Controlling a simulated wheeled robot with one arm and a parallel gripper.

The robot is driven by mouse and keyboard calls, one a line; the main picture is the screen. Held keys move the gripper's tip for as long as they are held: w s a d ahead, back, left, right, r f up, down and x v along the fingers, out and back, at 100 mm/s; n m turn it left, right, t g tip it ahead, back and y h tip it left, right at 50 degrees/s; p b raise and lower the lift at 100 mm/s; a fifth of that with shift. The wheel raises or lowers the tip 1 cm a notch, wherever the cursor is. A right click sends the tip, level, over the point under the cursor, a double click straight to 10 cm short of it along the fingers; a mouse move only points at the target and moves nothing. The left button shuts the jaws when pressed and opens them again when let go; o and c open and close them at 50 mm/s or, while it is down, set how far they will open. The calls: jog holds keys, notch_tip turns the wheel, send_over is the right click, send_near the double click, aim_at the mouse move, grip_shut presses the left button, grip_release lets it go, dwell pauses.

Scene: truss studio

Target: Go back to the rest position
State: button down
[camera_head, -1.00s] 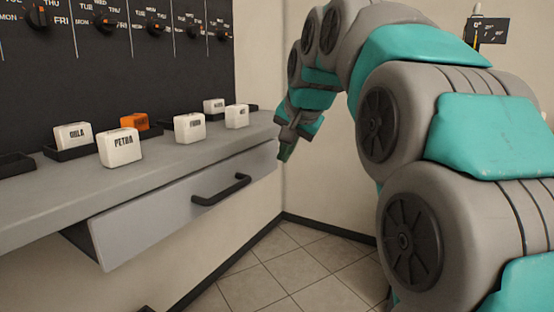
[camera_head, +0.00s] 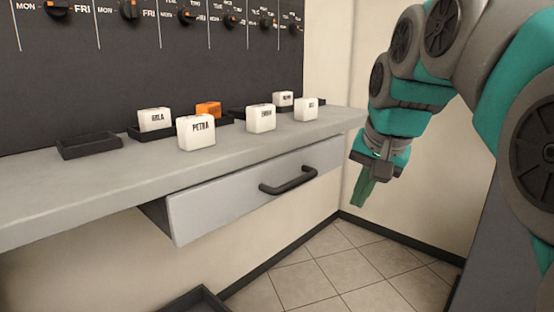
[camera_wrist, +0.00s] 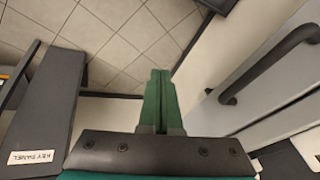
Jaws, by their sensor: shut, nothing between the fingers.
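My gripper (camera_head: 362,192) hangs at the right of the drawer in the head view, pointing down, clear of the shelf and drawer. Its green fingers are together with nothing between them. They also show closed in the wrist view (camera_wrist: 160,100), over the tiled floor. My arm comes in from the right side of the head view.
A shelf (camera_head: 70,195) carries white labelled blocks, including one marked PETRA (camera_head: 196,132), an orange block (camera_head: 208,109) and dark trays (camera_head: 89,145). Below it, a grey drawer (camera_head: 225,202) with a dark handle (camera_head: 288,181) stands partly out. A KEY PANEL label (camera_wrist: 31,157) shows at left.

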jog(key=s+a+f+n+g, duration=0.1)
jog(key=s+f+n+g, duration=0.4)
jog(key=s+f, duration=2.2)
jog(key=shift+f+n+g+h, duration=0.3)
jog(key=shift+g+h, duration=0.1)
jog(key=shift+g, duration=0.4)
jog(key=shift+a, duration=0.1)
